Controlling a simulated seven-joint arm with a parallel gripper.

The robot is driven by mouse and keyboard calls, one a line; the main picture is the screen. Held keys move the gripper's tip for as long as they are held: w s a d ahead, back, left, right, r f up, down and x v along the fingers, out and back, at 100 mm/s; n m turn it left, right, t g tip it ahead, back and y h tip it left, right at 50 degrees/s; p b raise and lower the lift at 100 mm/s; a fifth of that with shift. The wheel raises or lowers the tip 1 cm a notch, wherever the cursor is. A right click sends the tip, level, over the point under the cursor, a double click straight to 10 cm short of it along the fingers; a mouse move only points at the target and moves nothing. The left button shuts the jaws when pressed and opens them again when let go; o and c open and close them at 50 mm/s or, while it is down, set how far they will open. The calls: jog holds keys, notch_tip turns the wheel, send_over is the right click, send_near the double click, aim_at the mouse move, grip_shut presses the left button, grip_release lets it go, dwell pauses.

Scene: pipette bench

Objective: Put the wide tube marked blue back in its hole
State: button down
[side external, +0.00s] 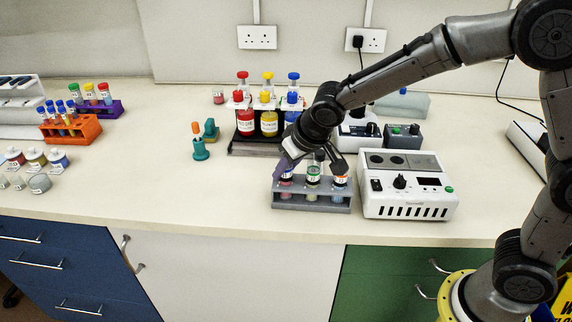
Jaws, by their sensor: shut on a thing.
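A grey rack (318,207) stands near the front edge of the bench. The wide tube marked blue (286,182), with reddish contents, is at its left hole. My gripper (284,170) is shut on this tube near its top, with a finger on its left. The tube is low and about upright; I cannot tell how deep it sits, because the hand and finger cover part of it.
A white device with a dial (408,207) stands close to the rack's right. Behind is a dark stand with red (245,122), yellow (269,122) and blue bottles. A teal holder (200,150) stands behind left. The bench left of the rack is clear.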

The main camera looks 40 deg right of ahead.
jog(key=c, duration=0.5)
grip_release()
jog(key=shift+r, duration=0.1)
jog(key=s+d+r+m+t, duration=0.15)
jog(key=s+r, duration=0.25)
jog(key=r, duration=0.4)
jog(key=s+d+r+g, duration=0.1)
jog(key=s+d+r, duration=0.2)
jog(key=s+r, duration=0.35)
jog(key=s+d+r, duration=0.2)
jog(key=s+d, duration=0.3)
jog(key=s, duration=0.1)
jog(key=s+d+f+n, duration=0.1)
jog(key=s+f, duration=0.6)
jog(key=s, duration=0.5)
jog(key=shift+s+d+f, duration=0.2)
jog(key=shift+f, duration=0.2)
